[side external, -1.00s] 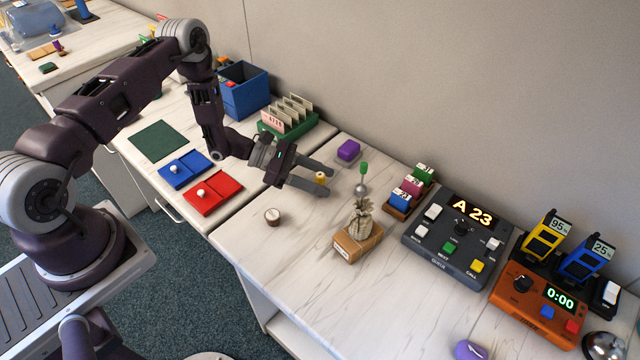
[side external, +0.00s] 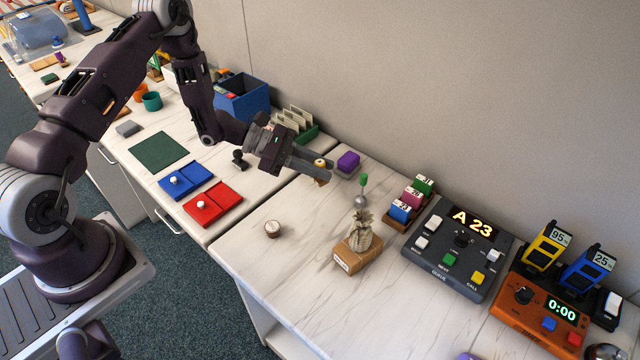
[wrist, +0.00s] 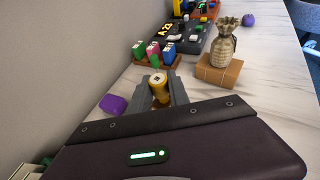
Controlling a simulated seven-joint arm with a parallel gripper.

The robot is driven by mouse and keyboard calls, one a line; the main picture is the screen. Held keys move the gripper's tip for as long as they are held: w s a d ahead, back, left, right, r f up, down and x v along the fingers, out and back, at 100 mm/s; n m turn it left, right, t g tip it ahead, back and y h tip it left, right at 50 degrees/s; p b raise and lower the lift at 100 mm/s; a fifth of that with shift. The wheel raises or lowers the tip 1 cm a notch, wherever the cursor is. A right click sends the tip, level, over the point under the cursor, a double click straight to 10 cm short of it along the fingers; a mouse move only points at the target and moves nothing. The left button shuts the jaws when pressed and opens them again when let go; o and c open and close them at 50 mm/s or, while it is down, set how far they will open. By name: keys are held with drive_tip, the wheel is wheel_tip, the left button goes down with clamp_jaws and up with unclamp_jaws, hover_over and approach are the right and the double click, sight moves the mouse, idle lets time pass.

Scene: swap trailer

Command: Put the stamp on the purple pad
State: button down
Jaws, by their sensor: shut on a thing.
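My gripper (side external: 318,171) is shut on a small yellow-brown stamp (side external: 320,162), which sits between the fingertips above the pale worktop. In the wrist view the stamp (wrist: 158,91) stands between the two grey fingers, with its end toward the camera. A purple block (side external: 348,160), seemingly the purple pad, lies on the worktop just right of the fingertips in the side view. The purple block (wrist: 113,104) is left of the fingers in the wrist view, apart from the stamp. The stamp's lower end is partly hidden by the fingers.
A metal piece with a green knob (side external: 362,190) and a rack of coloured blocks (side external: 396,215) stand close by. A pineapple-shaped object (side external: 361,232) sits on a cardboard box (side external: 356,256). A round wooden piece (side external: 272,229) lies at the front. Blue (side external: 186,183) and red trays (side external: 213,203) lie left.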

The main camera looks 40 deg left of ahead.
drive_tip(key=w+a+r+n+t+y, duration=0.1)
drive_tip(key=w+r, duration=0.2)
drive_tip(key=w, duration=0.4)
drive_tip(key=w+a+r+n+t+y, duration=0.1)
drive_tip(key=w+r+n, duration=0.1)
drive_tip(key=w+r, duration=0.35)
hover_over(349, 157)
wheel_tip(349, 157, down, 11)
drive_tip(key=shift+f, duration=0.1)
drive_tip(key=shift+f, duration=0.15)
drive_tip(key=c, duration=1.3)
unclamp_jaws()
drive_tip(key=shift+o, duration=0.2)
